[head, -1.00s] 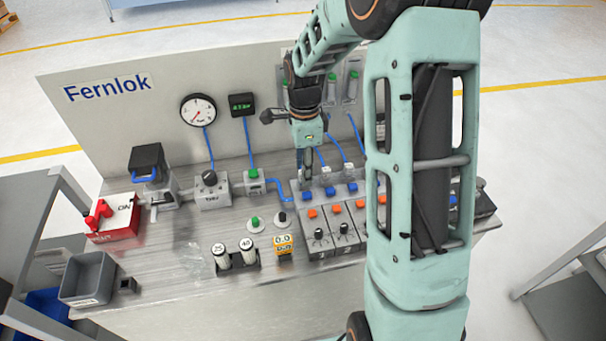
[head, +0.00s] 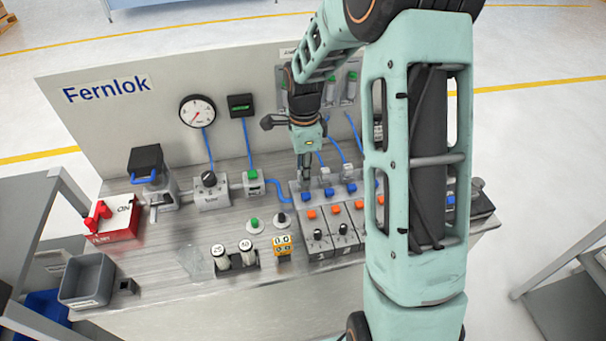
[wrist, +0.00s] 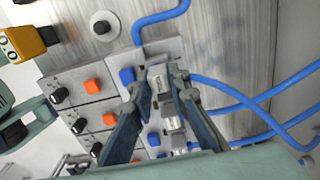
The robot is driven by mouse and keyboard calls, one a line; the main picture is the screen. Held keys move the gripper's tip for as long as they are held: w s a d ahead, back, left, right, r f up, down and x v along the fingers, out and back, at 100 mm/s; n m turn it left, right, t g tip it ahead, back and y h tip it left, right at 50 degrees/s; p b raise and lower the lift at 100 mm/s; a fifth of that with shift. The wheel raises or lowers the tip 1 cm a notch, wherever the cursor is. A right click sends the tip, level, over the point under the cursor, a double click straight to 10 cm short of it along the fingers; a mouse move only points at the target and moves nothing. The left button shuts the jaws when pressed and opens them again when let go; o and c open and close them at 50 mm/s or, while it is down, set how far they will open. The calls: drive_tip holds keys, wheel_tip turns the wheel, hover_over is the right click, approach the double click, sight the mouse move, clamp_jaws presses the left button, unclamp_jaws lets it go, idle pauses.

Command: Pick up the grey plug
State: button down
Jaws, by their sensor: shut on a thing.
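My gripper (wrist: 158,73) reaches down at the left end of the manifold row, with its fingers on either side of a small grey plug (wrist: 159,82). It is shut on this plug. In the head view my gripper (head: 304,181) stands over the leftmost manifold block, and its fingers hide most of the plug. Whether the plug is seated or lifted clear, I cannot tell. Similar pale plugs (head: 325,171) (head: 348,170) stand to the right, with blue hoses. In the wrist view one more plug (wrist: 172,124) sits below the held one.
Blue buttons (head: 329,192) and orange buttons (head: 312,214) line the manifold close to my gripper. A blue hose (wrist: 165,17) and others cross nearby. A grey bin (head: 88,281) and a red box (head: 113,220) stand left.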

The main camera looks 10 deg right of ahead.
drive_tip(key=shift+r, duration=0.55)
drive_tip(key=s+a+r+b, duration=0.2)
drive_tip(key=s+a+r, duration=0.5)
drive_tip(key=s+r, duration=0.4)
drive_tip(key=shift+s+a+r+b, duration=0.15)
drive_tip(key=shift+s+r+b, duration=0.15)
drive_tip(key=shift+s+r, duration=0.15)
